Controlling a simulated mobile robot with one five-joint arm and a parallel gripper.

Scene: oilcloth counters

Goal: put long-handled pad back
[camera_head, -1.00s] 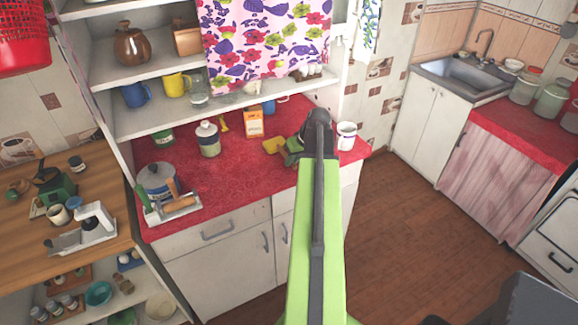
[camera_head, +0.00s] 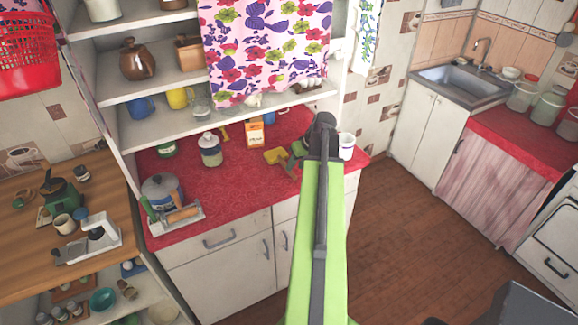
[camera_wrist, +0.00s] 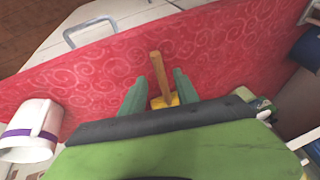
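The long-handled pad, a yellow block (camera_wrist: 166,101) with a wooden handle (camera_wrist: 158,66), is on the red counter in the wrist view. Its handle points toward the counter's front edge. A yellow piece (camera_head: 275,156) just left of my gripper in the head view looks like the same pad. My gripper (camera_wrist: 160,76) has its two green fingers spread, one on each side of the handle, with gaps visible between. In the head view my gripper (camera_head: 297,152) is partly hidden behind my own wrist. Whether the pad touches the fingers lower down is hidden.
A white mug (camera_head: 346,146) stands close right of my gripper. An orange carton (camera_head: 254,133) and a lidded jar (camera_head: 209,149) stand left of it. A white rack (camera_head: 176,219) and a grey pot (camera_head: 161,188) are at the counter's left. The red counter's (camera_head: 235,190) front middle is clear.

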